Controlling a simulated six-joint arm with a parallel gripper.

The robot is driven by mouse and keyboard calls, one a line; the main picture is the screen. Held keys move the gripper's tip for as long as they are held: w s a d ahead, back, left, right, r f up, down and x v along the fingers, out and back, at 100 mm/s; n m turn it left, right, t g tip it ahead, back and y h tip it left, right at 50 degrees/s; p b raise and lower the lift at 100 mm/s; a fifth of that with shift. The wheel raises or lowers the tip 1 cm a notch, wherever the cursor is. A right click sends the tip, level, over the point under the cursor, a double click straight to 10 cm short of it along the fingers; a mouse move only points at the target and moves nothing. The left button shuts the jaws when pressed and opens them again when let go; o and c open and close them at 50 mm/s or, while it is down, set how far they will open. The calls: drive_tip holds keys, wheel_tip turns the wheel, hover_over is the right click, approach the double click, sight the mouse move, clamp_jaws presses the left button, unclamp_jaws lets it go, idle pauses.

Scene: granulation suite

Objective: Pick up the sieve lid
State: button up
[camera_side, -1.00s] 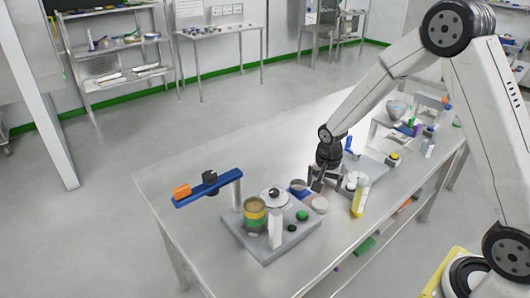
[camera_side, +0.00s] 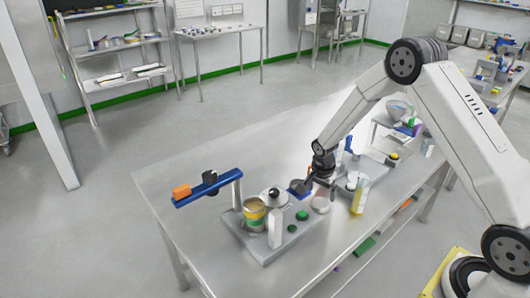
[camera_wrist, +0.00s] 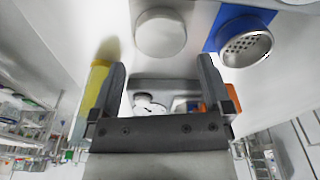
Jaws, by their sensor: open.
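A pale round disc (camera_side: 320,204), which looks like the sieve lid, lies flat near the front edge of the steel table. It also shows at the top of the wrist view (camera_wrist: 160,33). My gripper (camera_side: 320,188) is open and empty, just behind and above the disc. In the wrist view the disc lies beyond the gap between my fingertips (camera_wrist: 162,64), apart from them. A perforated metal cup (camera_wrist: 243,45) sits on a blue base to the right of the disc. In the side view my fingers partly cover that blue base (camera_side: 299,188).
A grey platform (camera_side: 265,250) with a yellow-banded container (camera_side: 255,214), a white post and green knobs stands left of the disc. A yellow bottle (camera_side: 359,196) stands close to the right. The table's back left is clear.

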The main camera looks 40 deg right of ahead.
sight(320, 202)
drive_tip(key=shift+f, duration=0.35)
drive_tip(key=shift+w+d+f, duration=0.1)
drive_tip(key=shift+d+f, duration=0.05)
drive_tip(key=shift+f, duration=1.1)
drive_tip(key=shift+d+f, duration=0.15)
drive_tip(key=shift+f, duration=1.05)
drive_tip(key=c, duration=1)
drive_tip(key=shift+c, duration=0.2)
drive_tip(key=shift+r, duration=0.15)
drive_tip(key=shift+r, duration=0.8)
drive_tip(key=s+a+r, duration=0.3)
drive_tip(key=s+r, duration=0.8)
drive_tip(key=s, duration=0.2)
drive_tip(key=shift+s, duration=0.35)
